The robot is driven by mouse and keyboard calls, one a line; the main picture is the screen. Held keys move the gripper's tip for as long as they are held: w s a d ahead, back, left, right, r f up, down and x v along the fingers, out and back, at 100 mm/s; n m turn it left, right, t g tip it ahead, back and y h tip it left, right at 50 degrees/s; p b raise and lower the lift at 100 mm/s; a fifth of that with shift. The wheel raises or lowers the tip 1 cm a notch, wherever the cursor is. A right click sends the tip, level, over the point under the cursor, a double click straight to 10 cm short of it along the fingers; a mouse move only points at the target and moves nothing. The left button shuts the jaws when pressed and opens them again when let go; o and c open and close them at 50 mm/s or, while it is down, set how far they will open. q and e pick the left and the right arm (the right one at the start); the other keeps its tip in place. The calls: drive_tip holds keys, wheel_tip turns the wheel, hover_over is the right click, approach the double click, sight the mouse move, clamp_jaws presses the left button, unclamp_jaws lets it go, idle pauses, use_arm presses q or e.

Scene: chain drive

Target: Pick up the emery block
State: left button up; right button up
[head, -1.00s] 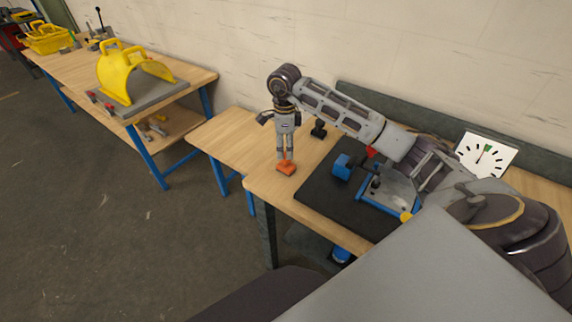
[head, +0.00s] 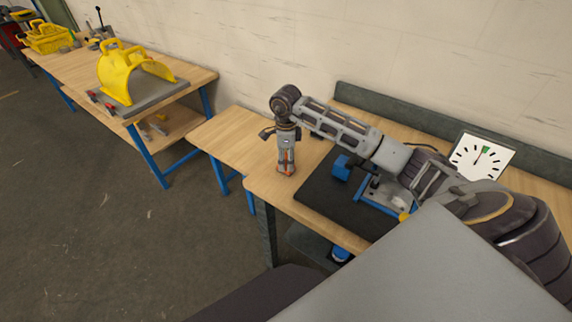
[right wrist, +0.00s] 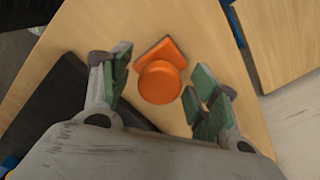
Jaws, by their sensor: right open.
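The emery block looks like an orange piece with a round knob on a flat base. In the right wrist view the emery block (right wrist: 160,80) lies on the wooden table top, between the two green-padded fingers of my right gripper (right wrist: 160,98). The fingers are open, with a gap on each side of the knob. In the head view my right gripper (head: 286,170) points straight down at the table's left part, and its fingers hide most of the orange block. My left gripper is not in view.
A black mat (head: 325,190) with a blue and grey fixture (head: 382,196) lies right of the gripper. A white dial panel (head: 482,157) stands at the back. Another bench (head: 190,80) with a yellow guard (head: 130,78) is at the left.

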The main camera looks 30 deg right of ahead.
sight(286, 155)
idle(0.3)
drive_tip(key=c, duration=0.5)
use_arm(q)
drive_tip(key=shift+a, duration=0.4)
use_arm(e)
drive_tip(key=c, duration=0.7)
drive_tip(key=shift+r, duration=0.2)
drive_tip(key=shift+c, duration=0.2)
drive_tip(key=shift+r, duration=0.55)
wheel_tip(286, 155, up, 7)
drive_tip(key=shift+b, duration=0.55)
drive_tip(key=shift+r, duration=0.7)
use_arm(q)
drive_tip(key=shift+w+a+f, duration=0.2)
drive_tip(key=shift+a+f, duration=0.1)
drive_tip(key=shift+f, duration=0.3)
